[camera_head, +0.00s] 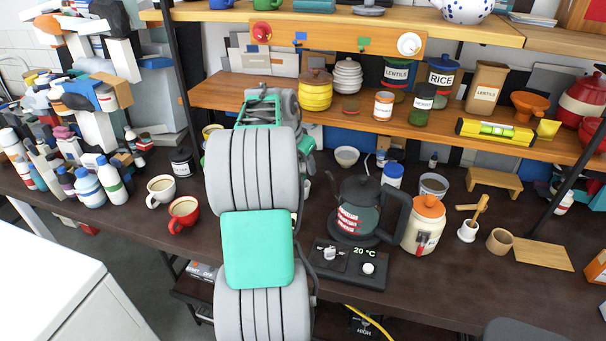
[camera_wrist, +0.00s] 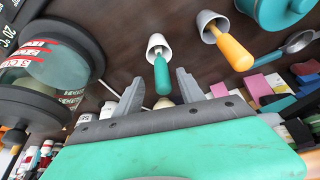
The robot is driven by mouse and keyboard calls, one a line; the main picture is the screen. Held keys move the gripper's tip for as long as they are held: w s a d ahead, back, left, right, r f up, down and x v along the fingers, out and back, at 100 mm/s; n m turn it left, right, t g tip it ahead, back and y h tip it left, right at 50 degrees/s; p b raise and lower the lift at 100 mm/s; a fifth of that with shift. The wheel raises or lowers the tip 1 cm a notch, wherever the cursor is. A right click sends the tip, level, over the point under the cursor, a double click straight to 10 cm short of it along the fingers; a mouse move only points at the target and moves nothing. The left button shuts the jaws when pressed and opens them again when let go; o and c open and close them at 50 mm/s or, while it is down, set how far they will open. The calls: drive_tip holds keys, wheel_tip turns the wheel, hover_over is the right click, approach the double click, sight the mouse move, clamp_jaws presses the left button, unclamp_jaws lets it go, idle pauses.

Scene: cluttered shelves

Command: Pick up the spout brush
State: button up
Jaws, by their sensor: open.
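My gripper (camera_wrist: 160,78) is open and empty in the wrist view, its two grey fingers apart. No bristles show, so I cannot tell for certain which is the spout brush. In the head view, my arm hides the fingers.
A glass vessel with red labels (camera_wrist: 45,62) stands left of my gripper in the wrist view. A teal pot (camera_wrist: 276,10) is at upper right. In the head view, a dark kettle (camera_head: 357,211), an orange-lidded jar (camera_head: 423,226) and a red cup (camera_head: 183,212) stand on the counter.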

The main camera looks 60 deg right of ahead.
sight(305, 173)
drive_tip(key=x, duration=0.5)
drive_tip(key=shift+w+f+p, duration=0.1)
drive_tip(key=shift+w+p, duration=0.05)
drive_tip(key=shift+p, duration=0.25)
drive_tip(key=shift+c, duration=0.4)
clamp_jaws()
